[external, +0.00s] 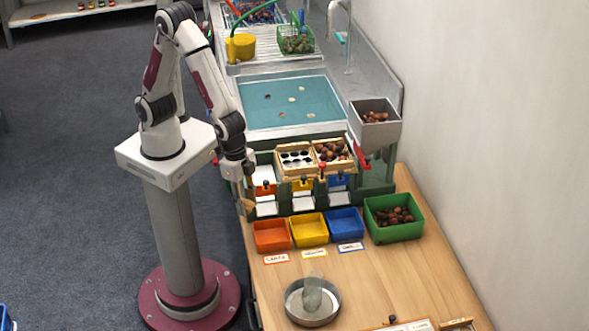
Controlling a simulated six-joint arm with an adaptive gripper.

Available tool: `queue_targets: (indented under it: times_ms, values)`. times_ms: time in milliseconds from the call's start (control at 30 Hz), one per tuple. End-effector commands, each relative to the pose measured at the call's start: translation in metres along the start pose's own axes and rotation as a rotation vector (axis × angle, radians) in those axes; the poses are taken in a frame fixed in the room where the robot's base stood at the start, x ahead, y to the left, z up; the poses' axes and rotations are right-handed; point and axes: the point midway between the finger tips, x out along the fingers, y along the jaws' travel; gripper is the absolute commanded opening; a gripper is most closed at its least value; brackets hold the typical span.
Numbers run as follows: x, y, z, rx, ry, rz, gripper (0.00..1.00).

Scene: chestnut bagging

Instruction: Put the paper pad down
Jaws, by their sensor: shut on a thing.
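My gripper (245,192) is at the table's left edge, left of the sorting stand, and points down. It is small and partly dark against the stand, so its fingers are hard to make out. It is shut on a small tan-brown thing, the paper pad (247,205), which shows just below it. The pad is near the wooden table's left edge, left of the orange bin. I cannot tell whether it touches the table.
Orange (272,237), yellow (309,230) and blue (345,224) bins stand in a row before the green sorting stand (376,180). A green crate (394,218) holds chestnuts. A round metal pan (313,302) with a clear glass is in front. Bare wood lies to its right.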

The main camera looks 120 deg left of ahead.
Motion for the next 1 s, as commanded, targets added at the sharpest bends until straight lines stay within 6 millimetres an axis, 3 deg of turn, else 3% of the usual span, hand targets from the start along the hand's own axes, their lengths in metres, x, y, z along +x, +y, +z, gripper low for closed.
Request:
queue_targets:
  times_ms: [767,1000]
  values:
    - [0.001,0.0,0.001,0.0,-0.003,0.0,0.23]
    - [0.013,0.0,0.004,0.002,-0.027,-0.005,0.23]
